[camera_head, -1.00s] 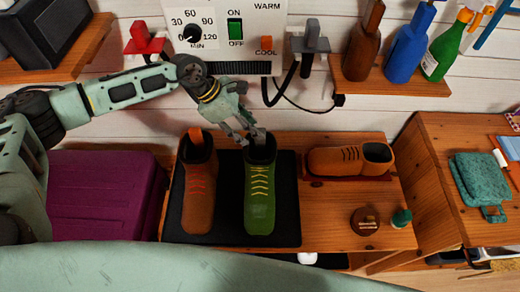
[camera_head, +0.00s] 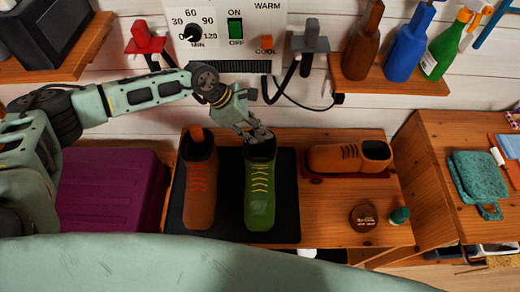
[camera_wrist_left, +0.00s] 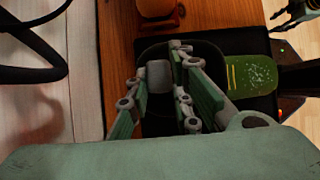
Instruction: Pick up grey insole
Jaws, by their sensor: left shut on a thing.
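The green boot (camera_head: 260,200) stands on the black mat (camera_head: 288,170), its opening towards the wall; it also shows in the wrist view (camera_wrist_left: 250,76). My left gripper (camera_head: 260,136) is at the boot's opening, pointing down. In the wrist view my left gripper's fingers (camera_wrist_left: 165,85) are shut on a grey piece (camera_wrist_left: 159,76), the grey insole, over the dark opening. Only its top end shows; the rest is hidden. A dark gripper shape (camera_wrist_left: 292,14), likely my right gripper, shows in the wrist view's upper right corner, too small to read.
A brown boot (camera_head: 199,190) with an orange tab stands left of the green one. Another brown boot (camera_head: 335,158) lies right of the mat. A round tin (camera_head: 363,217) and a small green bottle (camera_head: 399,215) stand near the bench's front right. A purple case (camera_head: 110,200) is at left.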

